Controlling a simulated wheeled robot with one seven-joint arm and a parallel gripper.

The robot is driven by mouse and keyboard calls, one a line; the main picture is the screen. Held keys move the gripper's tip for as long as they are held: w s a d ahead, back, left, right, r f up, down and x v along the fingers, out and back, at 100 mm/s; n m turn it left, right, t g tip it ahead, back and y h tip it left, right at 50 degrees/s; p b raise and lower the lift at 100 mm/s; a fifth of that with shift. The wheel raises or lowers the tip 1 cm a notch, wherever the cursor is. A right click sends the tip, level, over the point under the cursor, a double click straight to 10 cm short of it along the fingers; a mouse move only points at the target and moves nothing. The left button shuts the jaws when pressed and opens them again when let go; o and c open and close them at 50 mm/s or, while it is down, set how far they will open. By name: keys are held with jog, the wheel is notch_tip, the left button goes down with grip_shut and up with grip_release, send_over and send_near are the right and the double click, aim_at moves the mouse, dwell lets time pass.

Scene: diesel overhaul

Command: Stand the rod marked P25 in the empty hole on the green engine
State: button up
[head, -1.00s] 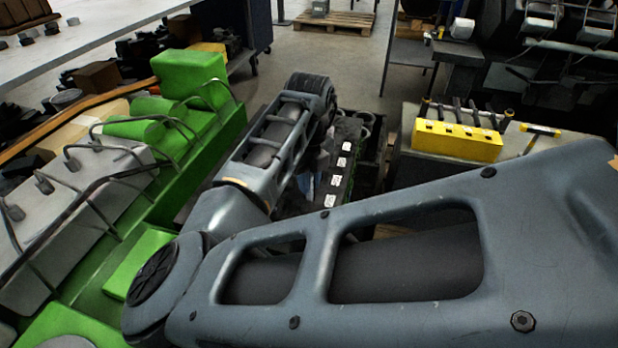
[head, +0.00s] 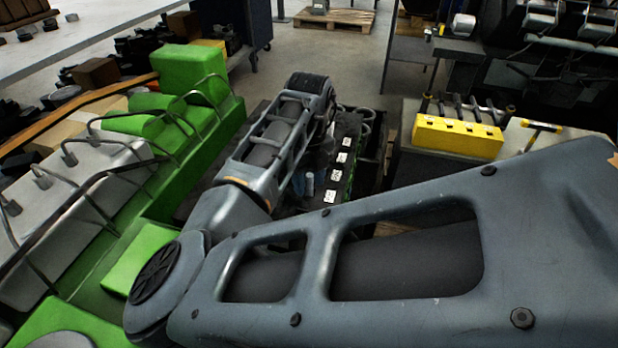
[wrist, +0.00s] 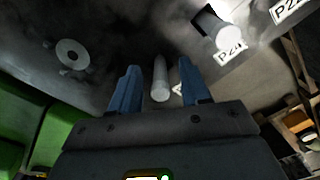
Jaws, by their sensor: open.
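In the wrist view my gripper (wrist: 155,90) is open, with its two blue fingers apart. A pale grey rod (wrist: 160,78) shows between the fingers, with space on both sides. A white label (wrist: 178,89) beside it is mostly hidden by the right finger, so I cannot read its mark. A second rod (wrist: 224,33) stands farther right beside a label that looks like P24 (wrist: 230,52). In the head view the green engine (head: 190,72) lies along the left; I cannot make out its empty hole. My arm hides most of the gripper there.
A dark block (head: 350,128) with several white labels is beyond my arm. A pale ring (wrist: 72,54) shows on the dark surface in the wrist view. A yellow rack (head: 458,137) with several upright tools and a yellow-handled tool (head: 541,127) are on the right bench.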

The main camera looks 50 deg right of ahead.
jog(key=shift+r, duration=3.9)
jog(key=shift+s, duration=0.1)
